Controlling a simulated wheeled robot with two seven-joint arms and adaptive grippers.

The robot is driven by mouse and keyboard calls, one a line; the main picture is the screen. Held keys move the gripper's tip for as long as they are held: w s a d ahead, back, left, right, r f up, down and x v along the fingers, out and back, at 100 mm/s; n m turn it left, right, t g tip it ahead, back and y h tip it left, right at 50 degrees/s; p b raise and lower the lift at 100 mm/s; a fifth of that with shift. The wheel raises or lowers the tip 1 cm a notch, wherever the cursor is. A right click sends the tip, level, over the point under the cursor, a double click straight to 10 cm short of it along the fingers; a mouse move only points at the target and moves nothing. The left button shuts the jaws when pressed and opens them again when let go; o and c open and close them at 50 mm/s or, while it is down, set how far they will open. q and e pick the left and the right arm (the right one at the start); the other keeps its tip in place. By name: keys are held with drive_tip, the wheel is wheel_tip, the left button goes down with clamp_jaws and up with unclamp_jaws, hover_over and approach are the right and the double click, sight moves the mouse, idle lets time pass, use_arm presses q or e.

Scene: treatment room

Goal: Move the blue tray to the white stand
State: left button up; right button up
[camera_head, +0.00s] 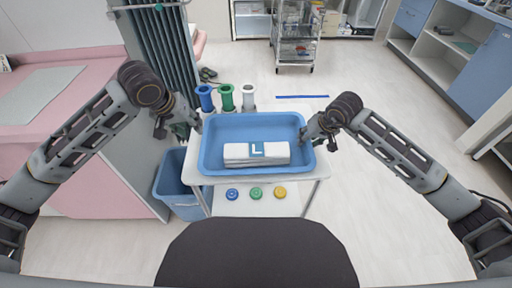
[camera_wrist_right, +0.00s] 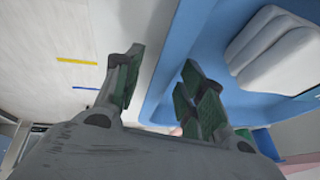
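The blue tray (camera_head: 215,163) rests level on a small white-topped table (camera_head: 300,188) in front of me. A white folded bundle (camera_head: 240,152) with a blue "L" label lies in it. My left gripper (camera_head: 186,128) is at the tray's left edge, its fingers apart; nothing shows between them. My right gripper (camera_head: 322,140) is at the tray's right edge. In the right wrist view its fingers (camera_wrist_right: 160,88) are spread, one over the tray (camera_wrist_right: 178,48) and one outside its rim. Contact with the rim cannot be made out. No second white stand is clearly seen.
Blue (camera_head: 205,98), green (camera_head: 226,97) and white (camera_head: 249,97) spool-shaped holders stand behind the tray. Coloured discs (camera_head: 255,193) lie below the table's front edge. A blue bin (camera_head: 178,187) stands at left, beside a pink cabinet (camera_head: 95,180). Floor at right is open.

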drive_tip(key=shift+r, duration=0.1)
idle(0.4)
drive_tip(key=v, duration=1.1)
drive_tip(key=shift+s+r, duration=0.2)
drive_tip(key=shift+r, duration=0.15)
drive_tip(key=shift+d+f, duration=0.1)
drive_tip(key=shift+d, duration=0.05)
